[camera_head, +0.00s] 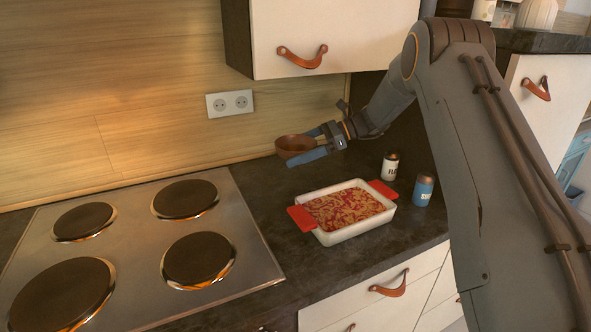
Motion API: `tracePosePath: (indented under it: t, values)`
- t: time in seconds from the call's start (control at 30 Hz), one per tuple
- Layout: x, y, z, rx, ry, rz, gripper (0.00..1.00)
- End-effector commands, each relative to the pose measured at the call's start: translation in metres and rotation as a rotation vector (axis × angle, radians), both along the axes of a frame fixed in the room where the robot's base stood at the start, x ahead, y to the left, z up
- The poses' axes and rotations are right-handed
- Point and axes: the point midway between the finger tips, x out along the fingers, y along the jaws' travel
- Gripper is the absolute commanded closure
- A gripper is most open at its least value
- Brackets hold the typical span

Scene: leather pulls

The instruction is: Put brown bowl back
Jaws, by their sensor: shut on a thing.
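The brown bowl (292,144) is held in the air above the dark counter, close to the wooden back wall. My gripper (312,150) comes from the right and is shut on the bowl, with its blue fingers at the bowl's right side. The bowl looks roughly upright. Its inside is mostly out of sight.
A white baking dish (352,234) with red handles and food stands below the bowl. A white jar (390,167) and a blue jar (423,189) stand right of it. A hob (150,250) fills the left. A wall cabinet (330,30) hangs above. Dark counter (275,180) shows bare behind the dish.

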Motion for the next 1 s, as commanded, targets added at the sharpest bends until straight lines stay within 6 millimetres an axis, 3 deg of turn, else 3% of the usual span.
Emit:
tracePosePath:
  t: [0.1,0.37,0.53,0.97,1.0]
  values:
    - [-0.001,0.002,-0.018,0.0,0.001,0.003,0.34]
    - [-0.001,0.003,-0.039,0.0,0.0,0.004,0.34]
    - [-0.001,0.004,-0.062,0.001,0.001,0.005,0.34]
    - [0.0,0.003,-0.071,0.0,-0.002,0.004,0.34]
    - [0.0,0.003,-0.071,0.0,-0.002,0.004,0.0]
